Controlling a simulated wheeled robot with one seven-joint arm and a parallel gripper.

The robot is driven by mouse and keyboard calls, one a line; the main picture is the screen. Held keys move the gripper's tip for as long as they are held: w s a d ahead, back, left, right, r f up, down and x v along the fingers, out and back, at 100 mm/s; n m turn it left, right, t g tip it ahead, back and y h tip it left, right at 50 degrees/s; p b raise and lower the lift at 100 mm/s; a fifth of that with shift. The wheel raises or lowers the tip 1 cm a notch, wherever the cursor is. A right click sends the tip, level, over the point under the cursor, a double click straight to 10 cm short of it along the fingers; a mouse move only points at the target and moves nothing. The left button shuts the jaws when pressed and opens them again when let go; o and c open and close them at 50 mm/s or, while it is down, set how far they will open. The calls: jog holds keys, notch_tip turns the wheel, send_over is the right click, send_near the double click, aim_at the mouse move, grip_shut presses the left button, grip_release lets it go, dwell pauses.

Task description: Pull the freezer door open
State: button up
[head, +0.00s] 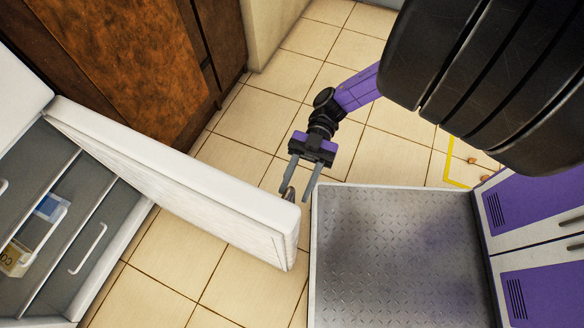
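The white freezer door (190,180) stands swung well out from the freezer body (75,235) in the head view. The freezer's inside and its drawers show at the left. My gripper (297,195) is at the door's free end, on its outer side. Its two fingers are spread apart and point down toward the door's end. A small metallic handle part (289,196) shows by the left finger; I cannot tell whether the fingers touch it.
A brown wooden cabinet (125,65) stands behind the door at the upper left. Tiled floor (255,110) is clear between it and my arm, and below the door. A yellow floor line (450,165) and small brown items (472,160) lie at the right.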

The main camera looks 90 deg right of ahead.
jog(key=shift+v, duration=2.15)
